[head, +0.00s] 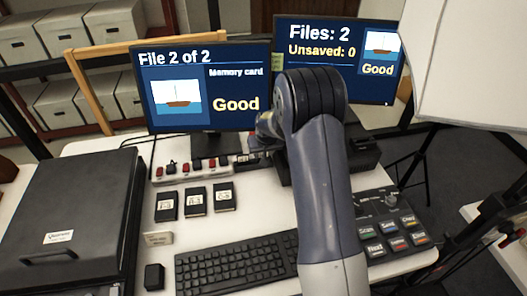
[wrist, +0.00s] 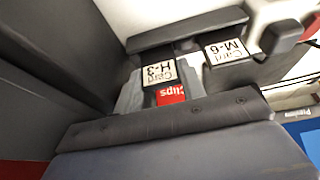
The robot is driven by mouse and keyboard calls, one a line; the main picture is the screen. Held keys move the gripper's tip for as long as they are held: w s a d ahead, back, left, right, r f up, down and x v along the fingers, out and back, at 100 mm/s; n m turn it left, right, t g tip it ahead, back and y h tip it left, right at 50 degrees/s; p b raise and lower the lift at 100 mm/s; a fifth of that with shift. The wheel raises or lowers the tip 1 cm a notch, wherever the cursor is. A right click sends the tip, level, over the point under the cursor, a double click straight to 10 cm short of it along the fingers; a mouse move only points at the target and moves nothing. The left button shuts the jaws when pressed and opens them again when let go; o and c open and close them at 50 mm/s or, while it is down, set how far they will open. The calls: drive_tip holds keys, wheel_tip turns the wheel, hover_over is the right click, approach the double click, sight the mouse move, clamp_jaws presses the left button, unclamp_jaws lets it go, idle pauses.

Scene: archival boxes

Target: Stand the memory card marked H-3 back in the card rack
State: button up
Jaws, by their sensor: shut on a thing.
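The memory card marked H-3 (wrist: 158,73) shows its white label in the wrist view. It lies between the pale grey fingers of my gripper (wrist: 163,88), which is shut on it. A red patch reading "Clips" (wrist: 171,95) adjoins the label. A card marked M-6 (wrist: 228,50) is to its right, apart from it. A dark bar (wrist: 187,32) lies just above both labels; I cannot tell whether it belongs to the card rack. In the head view my arm hides the gripper and the held card. A pale strip with red and black upright pieces (head: 205,168) stands below the monitors.
Three dark labelled pieces (head: 195,198) lie on the white desk. A keyboard (head: 235,265), a small black block (head: 154,277) and a button panel (head: 392,225) are nearer. A large black case (head: 75,205) fills the left. Two monitors (head: 205,88) stand behind.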

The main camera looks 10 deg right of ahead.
drive_tip(key=shift+f+b, duration=0.3)
drive_tip(key=shift+f, duration=0.6)
drive_tip(key=o, duration=1.1)
drive_tip(key=shift+d, duration=0.1)
drive_tip(key=shift+r+p, duration=0.35)
drive_tip(key=shift+r, duration=0.15)
drive_tip(key=p+v, duration=0.3)
drive_tip(key=v, duration=0.5)
drive_tip(key=shift+r+p, duration=0.3)
drive_tip(key=shift+p, duration=0.1)
drive_tip(key=shift+a, duration=0.2)
